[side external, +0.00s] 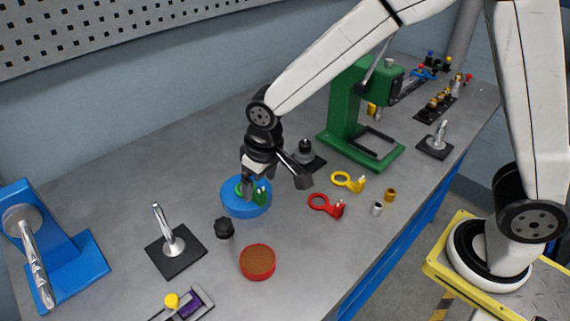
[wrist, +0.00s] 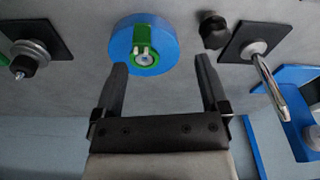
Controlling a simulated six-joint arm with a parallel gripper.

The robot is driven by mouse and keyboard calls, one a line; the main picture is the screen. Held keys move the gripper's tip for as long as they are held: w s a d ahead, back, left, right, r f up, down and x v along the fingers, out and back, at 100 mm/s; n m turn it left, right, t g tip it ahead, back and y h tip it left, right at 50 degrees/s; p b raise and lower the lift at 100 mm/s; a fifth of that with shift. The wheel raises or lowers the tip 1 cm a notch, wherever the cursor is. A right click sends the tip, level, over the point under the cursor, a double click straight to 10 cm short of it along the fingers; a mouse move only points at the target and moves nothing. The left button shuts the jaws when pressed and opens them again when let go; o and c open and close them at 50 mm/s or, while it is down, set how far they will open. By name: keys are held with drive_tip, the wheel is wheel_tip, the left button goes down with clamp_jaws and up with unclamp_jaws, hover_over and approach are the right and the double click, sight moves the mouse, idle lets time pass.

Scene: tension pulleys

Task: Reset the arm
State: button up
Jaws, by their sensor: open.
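My gripper (wrist: 160,70) is open and empty in the wrist view, with its two dark fingers spread apart. In the side view my gripper (side external: 272,184) hangs over the bench by a round blue base (side external: 245,207). A green pulley part with two pale pins sits on the blue base; it shows clearly in the wrist view as the green part (wrist: 145,45) on the blue disc (wrist: 163,60). In the side view my gripper partly hides this green part. The gap between gripper and part is hard to judge.
Red (side external: 326,207) and yellow (side external: 349,182) ring parts lie right. A green press (side external: 345,110) stands behind. A blue stand (side external: 75,265) is at left.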

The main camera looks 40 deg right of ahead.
drive_tip(key=s+d+m, duration=0.2)
drive_tip(key=s+d, duration=0.9)
drive_tip(key=d, duration=0.4)
drive_tip(key=shift+s+d+t, duration=0.25)
drive_tip(key=shift+s+t, duration=0.05)
drive_tip(key=shift+t, duration=0.1)
